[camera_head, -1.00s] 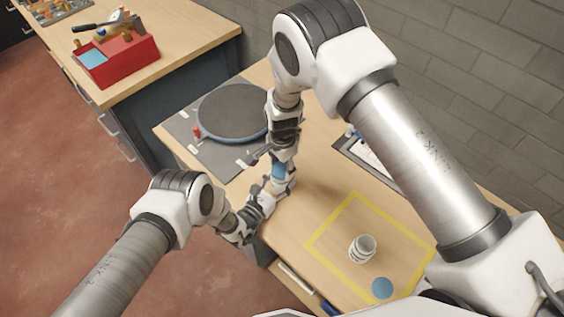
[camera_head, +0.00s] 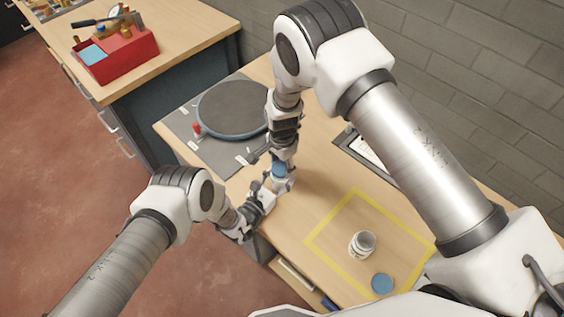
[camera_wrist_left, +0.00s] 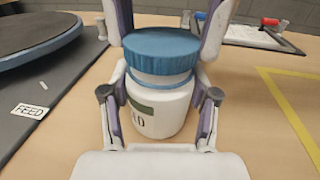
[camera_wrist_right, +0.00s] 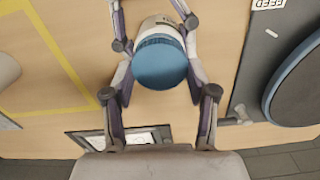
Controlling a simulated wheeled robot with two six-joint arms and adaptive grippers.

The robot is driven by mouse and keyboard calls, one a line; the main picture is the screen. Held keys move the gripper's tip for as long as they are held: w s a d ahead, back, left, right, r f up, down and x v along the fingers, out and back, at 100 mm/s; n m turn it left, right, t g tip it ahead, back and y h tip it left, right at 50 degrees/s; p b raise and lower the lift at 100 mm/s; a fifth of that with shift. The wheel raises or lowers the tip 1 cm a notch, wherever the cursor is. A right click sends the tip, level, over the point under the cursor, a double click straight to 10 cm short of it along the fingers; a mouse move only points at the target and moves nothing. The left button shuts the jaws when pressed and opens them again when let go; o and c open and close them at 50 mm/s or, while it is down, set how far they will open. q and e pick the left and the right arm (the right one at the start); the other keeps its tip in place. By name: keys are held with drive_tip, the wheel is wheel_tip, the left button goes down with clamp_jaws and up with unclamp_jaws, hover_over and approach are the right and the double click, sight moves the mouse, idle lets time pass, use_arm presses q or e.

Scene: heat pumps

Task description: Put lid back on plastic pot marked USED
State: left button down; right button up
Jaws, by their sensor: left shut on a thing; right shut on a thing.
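A white pot (camera_wrist_left: 160,112) with a dark-striped label stands on the table in the left wrist view; only "AD" of its wording can be read. My left gripper (camera_head: 271,191) is shut around its body from the side. A blue ribbed lid (camera_wrist_left: 158,48) is on top of the pot, and it also shows in the right wrist view (camera_wrist_right: 159,62). My right gripper (camera_head: 280,170) points down from above, shut on the lid. I cannot tell whether the lid is fully seated. A second white pot (camera_head: 362,244) stands open inside a yellow outline, with a blue lid (camera_head: 382,284) lying beside it.
A grey mat (camera_head: 190,140) with a dark round plate (camera_head: 232,108) lies at the table's far left. A clipboard (camera_head: 365,150) lies at the wall side. A red toolbox (camera_head: 118,62) stands on another bench. The table inside the yellow outline (camera_head: 330,215) is mostly clear.

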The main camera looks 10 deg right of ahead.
drive_tip(key=shift+f, duration=0.2)
drive_tip(key=m, duration=0.5)
drive_tip(key=shift+s, duration=0.1)
drive_tip(key=m, duration=0.6)
drive_tip(key=shift+s, duration=0.1)
drive_tip(key=m, duration=0.8)
drive_tip(key=shift+a+m, duration=0.15)
drive_tip(key=shift+m, duration=0.15)
drive_tip(key=o, duration=0.8)
